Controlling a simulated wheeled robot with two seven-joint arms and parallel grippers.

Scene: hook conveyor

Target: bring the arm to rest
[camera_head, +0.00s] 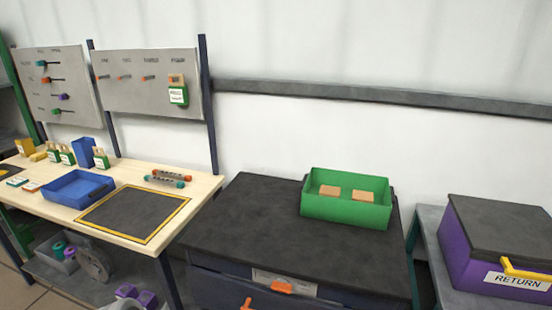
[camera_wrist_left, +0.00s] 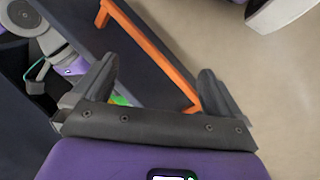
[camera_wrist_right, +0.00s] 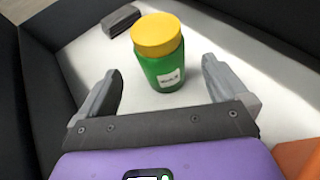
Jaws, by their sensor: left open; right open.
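In the left wrist view my left gripper (camera_wrist_left: 158,92) is open, with nothing between its fingers. A dark surface with an orange bar (camera_wrist_left: 150,50) lies beyond it. In the right wrist view my right gripper (camera_wrist_right: 162,88) is open. A green jar (camera_wrist_right: 165,70) with a yellow lid stands upright on a white surface (camera_wrist_right: 220,55) just beyond the right fingertips. I cannot tell whether the fingers touch it. Neither gripper shows in the head view.
A dark cabinet (camera_head: 265,220) carries a green bin (camera_head: 345,210) with two tan blocks. A purple RETURN box (camera_head: 470,260) stands at the right. A workbench (camera_head: 130,170) with a blue tray (camera_head: 75,189) is at the left. A grey block (camera_wrist_right: 121,21) lies near the jar.

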